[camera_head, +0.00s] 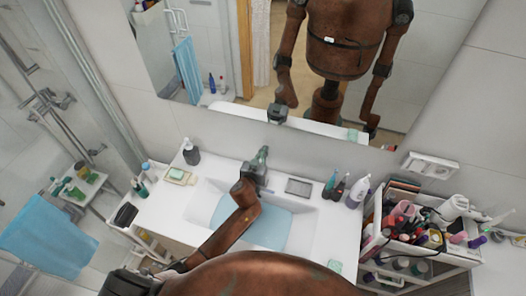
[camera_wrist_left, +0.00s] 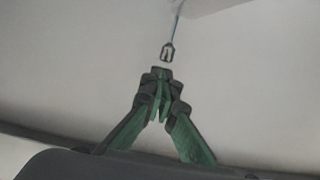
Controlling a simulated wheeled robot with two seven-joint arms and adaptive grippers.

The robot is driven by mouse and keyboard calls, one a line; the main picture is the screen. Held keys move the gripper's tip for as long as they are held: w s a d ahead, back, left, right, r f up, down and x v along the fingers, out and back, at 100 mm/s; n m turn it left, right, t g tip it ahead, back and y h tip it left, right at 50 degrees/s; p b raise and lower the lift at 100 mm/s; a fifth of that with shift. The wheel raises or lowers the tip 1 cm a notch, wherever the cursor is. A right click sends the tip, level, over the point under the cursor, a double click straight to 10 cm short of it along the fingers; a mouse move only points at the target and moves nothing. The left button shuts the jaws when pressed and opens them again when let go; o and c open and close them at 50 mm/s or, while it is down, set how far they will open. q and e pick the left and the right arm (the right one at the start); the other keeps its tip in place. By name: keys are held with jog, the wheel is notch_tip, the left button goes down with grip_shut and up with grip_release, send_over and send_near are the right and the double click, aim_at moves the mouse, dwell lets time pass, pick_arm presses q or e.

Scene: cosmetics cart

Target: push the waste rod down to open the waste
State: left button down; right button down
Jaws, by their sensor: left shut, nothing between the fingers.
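In the head view my left arm reaches over the washbasin (camera_head: 306,228). Its dark gripper (camera_head: 259,160) is at the basin's back edge, where the tap would be; the tap is not clearly distinguishable behind it. In the left wrist view my left gripper (camera_wrist_left: 160,88) has its green-sided fingers shut together with nothing between them. A thin metal rod with a small forked or looped end (camera_wrist_left: 167,50), likely the waste rod, comes down from the top. Its end is just beyond the fingertips in the picture; I cannot tell if they touch.
A soap dish (camera_head: 178,176) and a dark pump bottle (camera_head: 190,151) stand left of the basin. A grey tray (camera_head: 299,187) and several bottles stand right. A crowded cosmetics cart (camera_head: 424,242) is at the far right. The mirror (camera_head: 410,100) rises behind the counter.

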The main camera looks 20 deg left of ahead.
pick_arm(q)
jog(key=shift+f, duration=0.2)
notch_tip(320, 180, down, 2)
jog(key=shift+f+b, duration=0.2)
jog(key=shift+b, duration=0.95)
jog(key=shift+r+p, duration=0.25)
jog(key=shift+p, duration=0.1)
jog(key=s+r+p, duration=0.1)
jog(key=s+r, duration=0.5)
jog(key=s, duration=0.3)
jog(key=shift+s+a+r, duration=0.2)
jog(key=shift+s, duration=0.15)
